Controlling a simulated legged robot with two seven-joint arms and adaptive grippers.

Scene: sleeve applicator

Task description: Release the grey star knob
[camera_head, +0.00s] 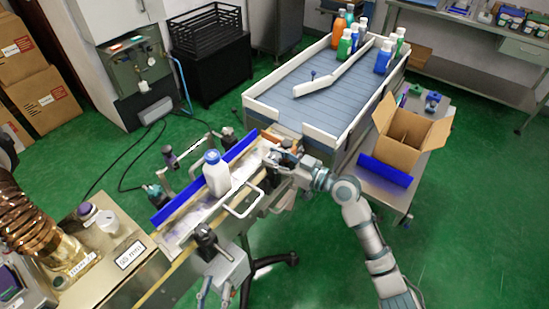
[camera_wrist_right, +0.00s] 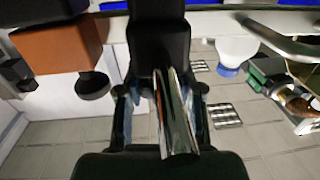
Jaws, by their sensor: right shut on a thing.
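My right gripper (camera_head: 275,156) is at the far right end of the narrow bottle conveyor, with its arm coming in from the lower right. It is shut on the grey star knob, which the fingers mostly hide in the head view. In the right wrist view, a dark part (camera_wrist_right: 158,38) runs down between the fingers, but its star shape is not clear there. A white bottle with a blue cap (camera_head: 215,174) stands upright on the conveyor, left of the gripper and apart from it.
Blue guide rails (camera_head: 185,201) and dark clamp knobs (camera_head: 205,237) line the conveyor. A white handle loop (camera_head: 243,201) sticks out near the gripper. A wide slatted table (camera_head: 320,95) stands behind. An open cardboard box (camera_head: 405,133) is on the right. Green floor is free at the lower right.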

